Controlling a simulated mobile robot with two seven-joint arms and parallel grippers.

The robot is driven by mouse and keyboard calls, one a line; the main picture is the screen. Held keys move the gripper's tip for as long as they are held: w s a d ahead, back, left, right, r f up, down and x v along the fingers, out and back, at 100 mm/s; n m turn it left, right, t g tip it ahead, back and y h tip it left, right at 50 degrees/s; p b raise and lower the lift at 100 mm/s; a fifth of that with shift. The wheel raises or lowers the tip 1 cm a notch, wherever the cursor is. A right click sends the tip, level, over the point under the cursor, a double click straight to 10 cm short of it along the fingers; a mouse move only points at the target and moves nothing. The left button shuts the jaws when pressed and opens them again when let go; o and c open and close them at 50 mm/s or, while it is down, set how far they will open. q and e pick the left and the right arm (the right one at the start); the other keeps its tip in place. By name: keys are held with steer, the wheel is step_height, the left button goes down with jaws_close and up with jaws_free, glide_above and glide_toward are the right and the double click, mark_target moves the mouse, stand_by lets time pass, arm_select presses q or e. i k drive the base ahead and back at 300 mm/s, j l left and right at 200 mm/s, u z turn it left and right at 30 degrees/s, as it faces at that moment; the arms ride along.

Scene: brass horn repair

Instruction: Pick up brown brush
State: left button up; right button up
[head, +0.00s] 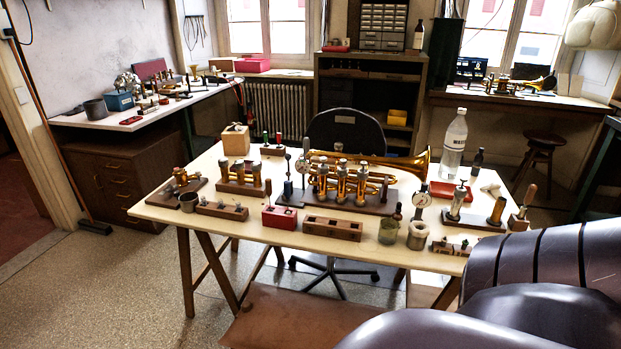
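I cannot make out a brown brush for certain. A tool with a brown wooden handle (529,194) stands upright in a small block at the right end of the workbench (270,236); it is too small to tell whether it is a brush. A small brown upright piece (398,212) stands near the bench's front edge beside a glass jar (388,231). Neither of my grippers is in view, so nothing is seen near or in them.
The bench is crowded. A brass trumpet (370,165) lies at its middle, with a clear bottle (455,144) behind right. A brown wooden block (332,228) and a red block (279,217) line the front. A dark chair (347,130) stands behind. Floor is free at left.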

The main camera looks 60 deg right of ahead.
mark_target(269, 185)
steer(key=i+z, duration=0.15)
steer(key=z, duration=0.25)
steer(key=i+j+z, duration=0.1)
steer(key=z, duration=0.35)
steer(key=i+j+z, duration=0.1)
steer(key=z, duration=0.3)
steer(key=j, duration=0.1)
